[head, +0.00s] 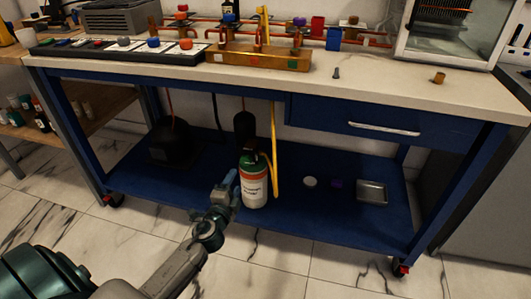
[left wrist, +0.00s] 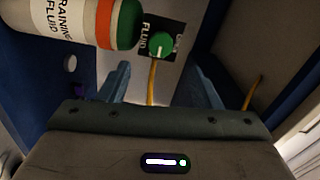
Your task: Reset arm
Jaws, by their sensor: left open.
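My left arm reaches in from the bottom left of the head view. Its gripper (head: 229,188) is at the front of the cart's lower shelf, just left of a white bottle (head: 254,188) with green and orange bands. In the left wrist view the two blue fingers (left wrist: 160,88) stand apart with nothing clamped between them. The bottle (left wrist: 85,22) lies across the upper left there. A green knob (left wrist: 160,45) on a dark "FLUID" label and a yellow hose (left wrist: 152,80) show beyond the fingers. My right gripper is not in view.
The blue cart (head: 310,222) has a worktop (head: 390,85) above the lower shelf. A yellow hose (head: 274,160) hangs beside the bottle. A black object (head: 170,142) is at the shelf's left, a metal tray (head: 372,192) at its right. The marble floor in front is clear.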

